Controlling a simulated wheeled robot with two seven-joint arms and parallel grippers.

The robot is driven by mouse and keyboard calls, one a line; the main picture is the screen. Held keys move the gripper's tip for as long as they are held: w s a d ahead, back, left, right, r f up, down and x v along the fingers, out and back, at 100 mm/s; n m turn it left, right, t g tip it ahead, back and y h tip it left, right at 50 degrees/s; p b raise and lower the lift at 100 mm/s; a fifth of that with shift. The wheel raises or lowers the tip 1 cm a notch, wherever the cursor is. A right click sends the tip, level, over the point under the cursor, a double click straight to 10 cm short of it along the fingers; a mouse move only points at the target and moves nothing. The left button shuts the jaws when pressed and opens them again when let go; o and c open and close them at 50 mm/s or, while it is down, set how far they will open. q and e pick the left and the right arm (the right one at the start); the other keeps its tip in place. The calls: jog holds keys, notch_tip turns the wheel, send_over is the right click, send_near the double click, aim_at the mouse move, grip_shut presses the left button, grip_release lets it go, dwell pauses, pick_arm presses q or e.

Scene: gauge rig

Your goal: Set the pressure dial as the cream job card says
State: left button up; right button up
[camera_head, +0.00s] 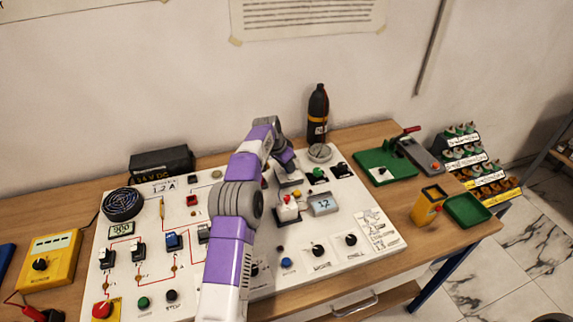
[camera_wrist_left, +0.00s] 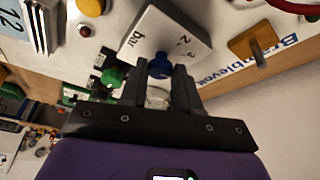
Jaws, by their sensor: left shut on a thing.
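In the left wrist view, my left gripper (camera_wrist_left: 161,78) is shut on the blue knob (camera_wrist_left: 159,64) of the pressure dial (camera_wrist_left: 168,38). The dial is a pale tilted box marked "bar", with a 2 and a 3 visible; the fingers hide part of its scale. In the head view my left gripper (camera_head: 287,165) reaches down over the dial (camera_head: 290,181), and my arm hides the knob. A cream card (camera_head: 378,230) with writing too small to read lies at the panel's right end. My right gripper is not in view.
A small display (camera_head: 324,203) showing 12, possibly with a point, stands right of a red-topped part (camera_head: 288,208). Green and black valves (camera_head: 318,174) are close to the dial. A dark bottle (camera_head: 318,114) stands behind.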

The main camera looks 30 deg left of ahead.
pick_arm(q)
jog(key=shift+d+n+y, duration=0.15)
jog(key=shift+n+y, duration=0.25)
jog(key=shift+n, duration=0.7)
jog(key=n+y+p, duration=0.1)
jog(key=n, duration=0.1)
jog(key=shift+d+r+n+p, duration=0.1)
jog(key=shift+r+n+p, duration=0.05)
jog(key=shift+n+p, duration=0.2)
jog(key=n+y+p, duration=0.1)
jog(key=n, duration=0.1)
jog(key=n+p, duration=0.1)
jog(key=n, duration=0.1)
jog(key=shift+w+d+y+p, duration=0.15)
jog(key=shift+y+p, duration=0.25)
jog(key=shift+n+g+y+p, duration=0.55)
jog(key=shift+n+p, duration=0.5)
jog(key=shift+n, duration=0.9)
jog(key=o, duration=1.1)
jog(key=shift+c, duration=0.2)
jog(key=shift+d, duration=0.1)
jog(key=v, duration=0.7)
jog(key=shift+r, duration=0.2)
